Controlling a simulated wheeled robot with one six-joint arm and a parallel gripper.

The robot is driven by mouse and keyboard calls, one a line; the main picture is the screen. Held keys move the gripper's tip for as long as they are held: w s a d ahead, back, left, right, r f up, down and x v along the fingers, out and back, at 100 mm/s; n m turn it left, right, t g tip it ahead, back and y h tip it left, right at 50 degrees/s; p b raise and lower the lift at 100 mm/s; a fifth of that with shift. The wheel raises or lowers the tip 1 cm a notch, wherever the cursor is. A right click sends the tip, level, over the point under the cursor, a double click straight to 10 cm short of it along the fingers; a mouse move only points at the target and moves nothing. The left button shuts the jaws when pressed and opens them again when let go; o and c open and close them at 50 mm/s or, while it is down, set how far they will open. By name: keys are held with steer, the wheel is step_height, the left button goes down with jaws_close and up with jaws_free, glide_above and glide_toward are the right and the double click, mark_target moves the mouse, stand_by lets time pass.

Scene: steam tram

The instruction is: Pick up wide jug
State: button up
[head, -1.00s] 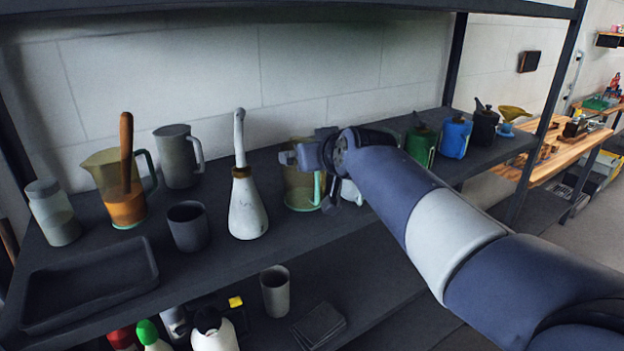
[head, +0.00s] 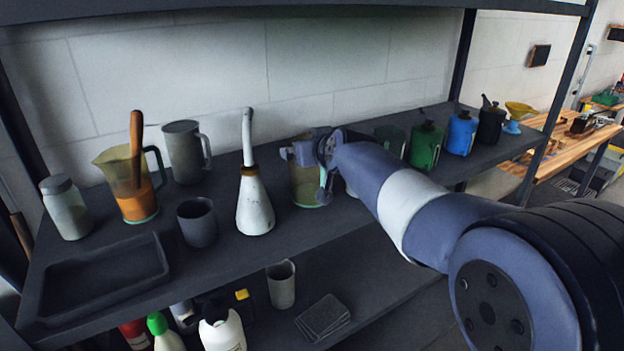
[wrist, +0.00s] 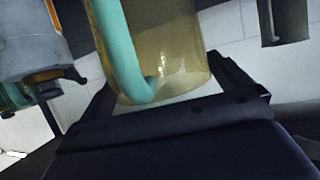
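A wide yellowish see-through jug (head: 305,187) with a teal handle stands on the upper dark shelf, right of the white long-necked bottle (head: 255,203). My gripper (head: 308,160) is at this jug and hides part of its upper body and right side. In the wrist view the jug (wrist: 178,45) is between my two spread fingers, its teal handle (wrist: 125,55) facing the camera. A small gap shows between the jug and the right finger. I see no clear grip on it. A similar jug (head: 125,190) with orange contents and a brown-handled tool stands at the left.
Near the left jug are a lidded jar (head: 66,210), a grey tall mug (head: 183,152), a dark cup (head: 197,222) and an empty tray (head: 105,275). Green (head: 426,147) and blue (head: 459,135) cans stand right of my gripper. Another shelf board is overhead.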

steer(key=c, duration=0.9)
steer(key=shift+c, duration=0.2)
steer(key=shift+r, duration=0.2)
